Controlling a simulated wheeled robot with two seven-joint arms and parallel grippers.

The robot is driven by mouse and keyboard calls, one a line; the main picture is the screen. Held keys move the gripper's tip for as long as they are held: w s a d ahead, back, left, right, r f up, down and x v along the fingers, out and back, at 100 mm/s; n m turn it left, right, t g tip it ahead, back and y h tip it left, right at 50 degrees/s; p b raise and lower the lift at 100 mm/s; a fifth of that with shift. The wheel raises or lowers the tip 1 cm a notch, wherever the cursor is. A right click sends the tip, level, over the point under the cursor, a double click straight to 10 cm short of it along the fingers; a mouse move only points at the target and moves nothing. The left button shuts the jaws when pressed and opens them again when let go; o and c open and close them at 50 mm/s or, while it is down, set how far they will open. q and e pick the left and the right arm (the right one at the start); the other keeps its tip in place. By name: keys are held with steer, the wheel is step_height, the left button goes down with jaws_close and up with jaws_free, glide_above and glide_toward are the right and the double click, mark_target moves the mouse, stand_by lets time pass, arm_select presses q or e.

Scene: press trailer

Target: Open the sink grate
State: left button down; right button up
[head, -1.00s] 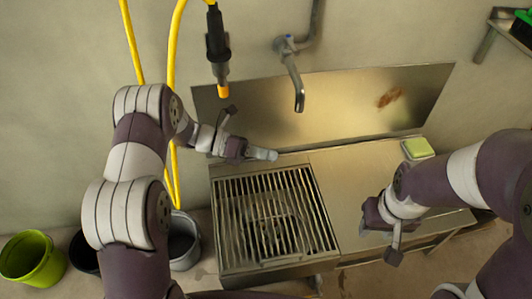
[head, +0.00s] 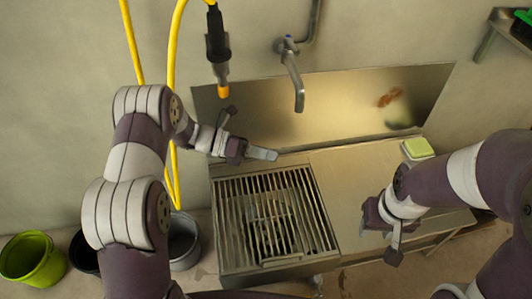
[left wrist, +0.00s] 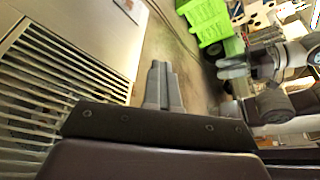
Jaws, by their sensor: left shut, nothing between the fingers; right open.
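The sink grate (head: 290,222) is a set of parallel metal bars lying flat and closed over the sink basin, left of the steel worktop. It also shows at the left of the left wrist view (left wrist: 60,75). My left gripper (head: 268,154) is shut and empty, above the back edge of the sink, near the grate's far side. Its closed fingers also show in the left wrist view (left wrist: 163,85). My right gripper (head: 378,228) hangs over the worktop to the right of the grate, open and apart from it. What lies below the bars is only partly visible.
A faucet (head: 294,80) and a hanging spray nozzle (head: 218,50) with a yellow hose are above the back panel (head: 330,105). A green sponge (head: 418,147) sits at the worktop's back right. Buckets (head: 30,260) stand on the floor at left.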

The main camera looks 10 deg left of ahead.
stand_by(0.3)
arm_select(q)
steer(key=c, duration=1.2)
jaws_free()
steer(key=shift+o, duration=0.2)
steer(key=p+v, duration=0.2)
steer(key=v, duration=1)
steer(key=shift+a, duration=0.35)
